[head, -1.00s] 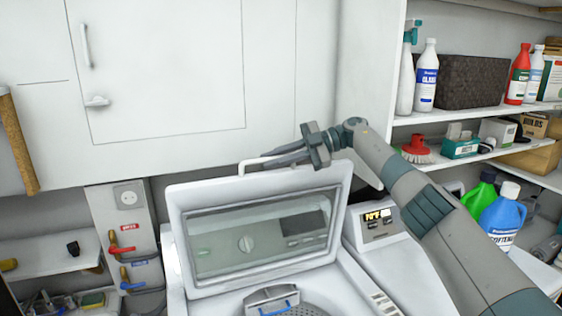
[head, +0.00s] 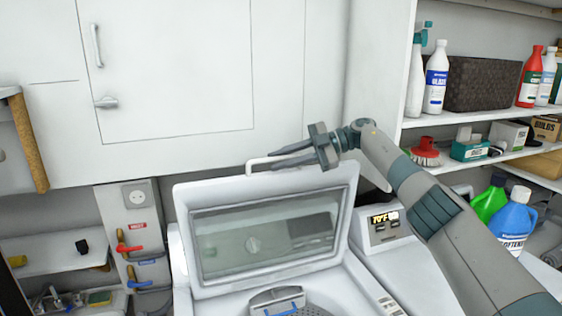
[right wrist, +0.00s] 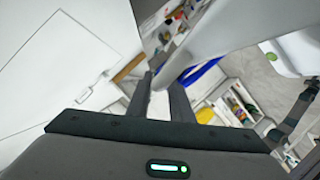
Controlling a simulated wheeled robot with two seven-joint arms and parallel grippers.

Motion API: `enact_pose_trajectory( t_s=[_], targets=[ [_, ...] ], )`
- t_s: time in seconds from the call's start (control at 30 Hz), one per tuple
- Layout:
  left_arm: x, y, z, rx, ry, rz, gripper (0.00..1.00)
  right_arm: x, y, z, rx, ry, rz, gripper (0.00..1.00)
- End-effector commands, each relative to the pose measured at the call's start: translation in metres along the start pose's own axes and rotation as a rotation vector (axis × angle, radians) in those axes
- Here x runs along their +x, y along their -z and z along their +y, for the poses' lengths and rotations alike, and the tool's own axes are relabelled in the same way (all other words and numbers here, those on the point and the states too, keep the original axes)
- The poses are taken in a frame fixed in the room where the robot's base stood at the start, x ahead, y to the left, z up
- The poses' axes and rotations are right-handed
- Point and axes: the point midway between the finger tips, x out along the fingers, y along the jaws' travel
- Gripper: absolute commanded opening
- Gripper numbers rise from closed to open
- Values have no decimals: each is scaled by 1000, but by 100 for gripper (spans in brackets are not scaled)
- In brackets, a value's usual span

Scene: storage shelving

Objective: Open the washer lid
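The white washer lid (head: 340,219) stands raised, nearly upright, with a rectangular window, behind the washer opening in the head view. Its white bar handle (head: 250,170) runs along the top edge. My right gripper (head: 272,159) is at that top edge, with its fingers pointing left over the handle and covering part of it. The large white shape (right wrist: 240,25) there seems to be the lid. Whether the fingers touch the handle is unclear. My left gripper is out of view.
A white wall cabinet (head: 180,70) hangs close behind the lid. The washer's control panel (head: 388,228) is to the right. Shelves at right hold bottles, a dark basket (head: 483,84) and a red brush (head: 425,152). A panel with valves (head: 128,220) is at left.

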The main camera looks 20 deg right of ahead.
Motion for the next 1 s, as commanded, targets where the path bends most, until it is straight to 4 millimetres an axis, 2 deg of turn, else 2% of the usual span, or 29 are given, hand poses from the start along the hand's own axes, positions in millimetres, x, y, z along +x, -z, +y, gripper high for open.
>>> enact_pose_trajectory(
  t_s=[0.5,0.77,1.0],
  targets=[
    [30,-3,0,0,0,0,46,-10,25,24,-2,0,0,19],
    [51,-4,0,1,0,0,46,-40,41,16,-3,0,-1,19],
    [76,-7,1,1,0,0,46,-78,66,9,-3,-1,-3,19]
  ],
)
